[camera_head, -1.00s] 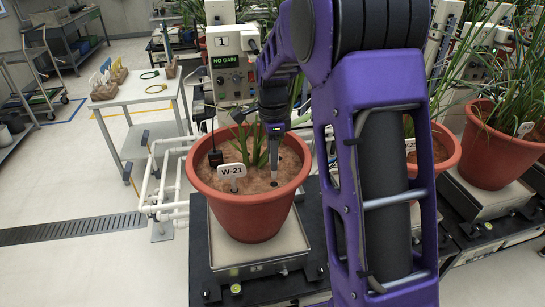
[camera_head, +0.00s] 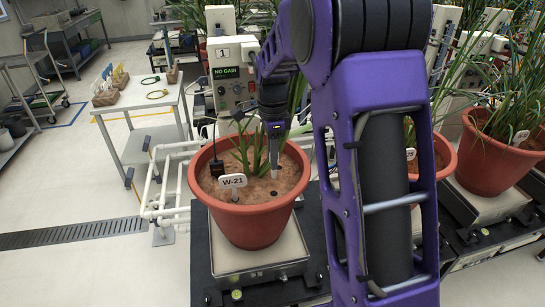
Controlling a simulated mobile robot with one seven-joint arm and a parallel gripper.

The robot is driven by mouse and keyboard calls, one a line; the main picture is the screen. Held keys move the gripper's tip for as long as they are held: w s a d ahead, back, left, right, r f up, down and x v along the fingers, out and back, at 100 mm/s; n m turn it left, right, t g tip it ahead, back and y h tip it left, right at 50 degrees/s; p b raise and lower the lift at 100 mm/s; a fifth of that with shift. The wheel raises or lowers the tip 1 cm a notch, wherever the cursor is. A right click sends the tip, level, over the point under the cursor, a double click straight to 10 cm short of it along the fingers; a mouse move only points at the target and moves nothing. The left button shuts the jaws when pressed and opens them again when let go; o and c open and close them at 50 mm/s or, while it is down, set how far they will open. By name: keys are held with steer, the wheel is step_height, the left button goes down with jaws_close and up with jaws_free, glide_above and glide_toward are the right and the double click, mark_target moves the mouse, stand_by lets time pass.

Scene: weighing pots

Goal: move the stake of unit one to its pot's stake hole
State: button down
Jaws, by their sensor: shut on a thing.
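The pot of unit one (camera_head: 248,222) is terracotta, filled with brown soil, and stands on a scale plate left of my arm. My gripper (camera_head: 275,130) is above the soil, shut on a pale, narrow stake (camera_head: 275,152) that points down. The stake's tip appears just above or at the soil, behind the small dark stake hole (camera_head: 274,194) as seen here; I cannot tell whether it touches. A white W-21 tag (camera_head: 232,181) stands in the soil to the left.
Green leaves rise beside my gripper. The unit-one meter (camera_head: 225,72), reading NO GAIN, stands behind the pot. A black cabled probe (camera_head: 216,166) is at the rim's left. A white table (camera_head: 140,105) is back left. More potted plants (camera_head: 490,155) stand on the right.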

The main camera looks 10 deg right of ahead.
steer(key=shift+r, duration=1.55)
